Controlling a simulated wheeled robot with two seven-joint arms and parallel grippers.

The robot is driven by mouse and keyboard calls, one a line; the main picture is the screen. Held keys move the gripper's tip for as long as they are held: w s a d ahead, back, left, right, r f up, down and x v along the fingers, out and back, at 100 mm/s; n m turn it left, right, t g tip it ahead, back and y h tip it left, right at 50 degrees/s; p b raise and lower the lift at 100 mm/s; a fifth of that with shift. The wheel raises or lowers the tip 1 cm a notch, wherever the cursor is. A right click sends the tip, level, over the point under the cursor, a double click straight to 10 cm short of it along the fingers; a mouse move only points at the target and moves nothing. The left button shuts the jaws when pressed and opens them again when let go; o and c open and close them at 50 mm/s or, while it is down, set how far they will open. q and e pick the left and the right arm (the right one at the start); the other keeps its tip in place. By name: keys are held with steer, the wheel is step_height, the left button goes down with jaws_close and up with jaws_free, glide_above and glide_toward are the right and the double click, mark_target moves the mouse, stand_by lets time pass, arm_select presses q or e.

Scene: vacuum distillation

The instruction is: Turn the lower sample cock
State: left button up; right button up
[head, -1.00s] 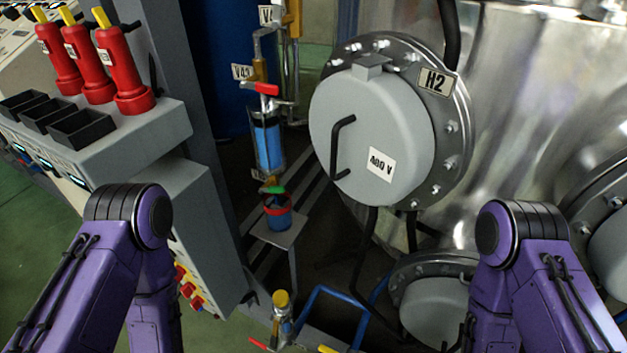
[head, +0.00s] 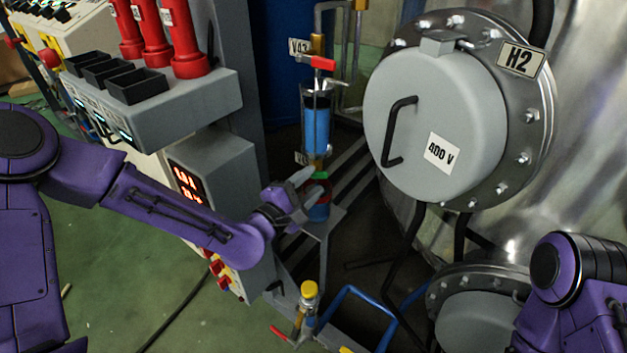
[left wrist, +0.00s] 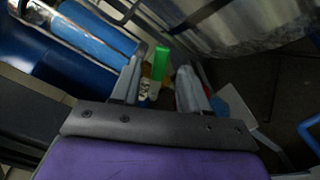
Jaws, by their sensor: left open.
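The lower sample cock has a green handle (head: 321,175) and sits under the blue-filled sample cylinder (head: 317,125). My left gripper (head: 306,190) is open close to this cock, partly covering it and the bucket below. In the left wrist view the green handle (left wrist: 161,62) stands upright in the gap between the two open fingers (left wrist: 160,88), near their tips. I cannot tell whether a finger touches it. The upper cock has a red handle (head: 322,63) near the V43 tag. Only the upper part of my right arm shows; its gripper is out of view.
A bucket with a red rim (head: 318,209) stands on a small grey stand (head: 328,222) under the cock. The grey cabinet (head: 225,165) is close to my left forearm. The H2 heater cover (head: 435,115) is at the right. A yellow-capped valve (head: 308,290) is below.

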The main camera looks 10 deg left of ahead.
arm_select(q)
steer(key=shift+x, duration=0.95)
jaws_close()
